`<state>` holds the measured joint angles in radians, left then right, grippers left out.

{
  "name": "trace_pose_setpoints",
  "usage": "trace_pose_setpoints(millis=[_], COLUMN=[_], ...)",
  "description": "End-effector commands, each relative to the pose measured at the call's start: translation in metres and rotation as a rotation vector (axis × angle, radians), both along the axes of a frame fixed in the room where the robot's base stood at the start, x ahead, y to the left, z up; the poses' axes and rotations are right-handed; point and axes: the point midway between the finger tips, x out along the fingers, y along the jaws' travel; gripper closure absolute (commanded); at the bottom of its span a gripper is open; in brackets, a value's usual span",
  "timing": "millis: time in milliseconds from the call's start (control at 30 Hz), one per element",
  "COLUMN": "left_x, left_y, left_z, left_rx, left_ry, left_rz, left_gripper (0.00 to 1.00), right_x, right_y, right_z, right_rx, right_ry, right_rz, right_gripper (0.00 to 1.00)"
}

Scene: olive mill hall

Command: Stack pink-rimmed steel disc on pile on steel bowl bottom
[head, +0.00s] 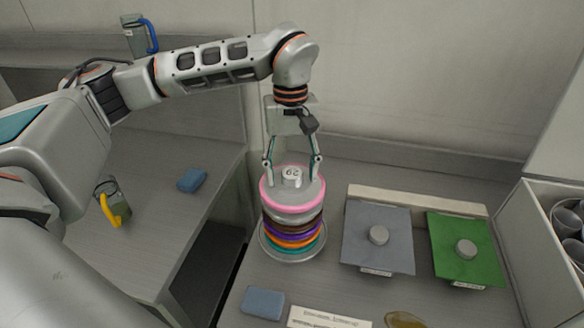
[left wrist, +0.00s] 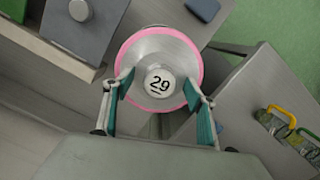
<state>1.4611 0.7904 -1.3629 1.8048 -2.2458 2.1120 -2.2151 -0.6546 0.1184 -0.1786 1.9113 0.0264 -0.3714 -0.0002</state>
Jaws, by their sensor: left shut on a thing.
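The pink-rimmed steel disc (head: 275,203) is level at the top of the pile, with a pale knob marked with a number on its middle. It also shows in the left wrist view (left wrist: 160,45), where the knob reads 29. Below it is a pile of discs (head: 293,229) with grey, brown, purple, orange and teal rims, standing in the steel bowl bottom (head: 294,257). My left gripper (head: 292,180) points down from above and is shut on the pink-rimmed disc. I cannot tell whether the disc touches the pile. My right gripper is not in view.
Right of the pile are a grey plate (head: 377,250) and a green plate (head: 470,260), both with knobs. A blue sponge (head: 262,303) and a label card (head: 325,318) lie in front. A bin of cups (head: 567,235) stands at right. The left counter holds a mug (head: 108,200) and sponge (head: 191,180).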

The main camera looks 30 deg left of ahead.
Motion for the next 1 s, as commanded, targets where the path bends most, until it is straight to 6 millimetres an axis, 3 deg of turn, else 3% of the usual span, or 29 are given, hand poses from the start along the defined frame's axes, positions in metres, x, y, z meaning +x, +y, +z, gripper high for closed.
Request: trace_pose_setpoints(millis=[167, 200, 233, 267, 667, 767, 1000], left_x=[0.000, 0.000, 0.000, 0.000, 0.001, 0.002, 0.006], left_y=[0.000, 0.000, 0.000, 0.000, 0.000, 0.001, 0.004], left_z=[0.000, 0.000, 0.000, 0.000, 0.004, 0.016, 0.062], left_rx=[-0.001, -0.001, -0.001, -0.001, 0.001, 0.001, 0.001], left_ry=[-0.001, -0.001, -0.001, -0.001, -0.001, -0.004, -0.007], left_rz=[0.000, 0.000, 0.000, 0.000, 0.001, 0.001, 0.002], left_gripper=[0.53, 0.33, 0.26, 0.24, 0.24, 0.24, 0.24], right_x=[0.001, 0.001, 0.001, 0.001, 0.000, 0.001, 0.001], right_y=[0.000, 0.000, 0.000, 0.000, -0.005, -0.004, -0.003], right_z=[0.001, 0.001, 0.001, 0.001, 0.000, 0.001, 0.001], right_rx=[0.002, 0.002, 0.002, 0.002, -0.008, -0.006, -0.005], right_ry=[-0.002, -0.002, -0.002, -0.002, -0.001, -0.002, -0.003], right_rz=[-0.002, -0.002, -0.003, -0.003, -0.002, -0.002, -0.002], right_gripper=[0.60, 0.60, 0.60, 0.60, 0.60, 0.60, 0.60])
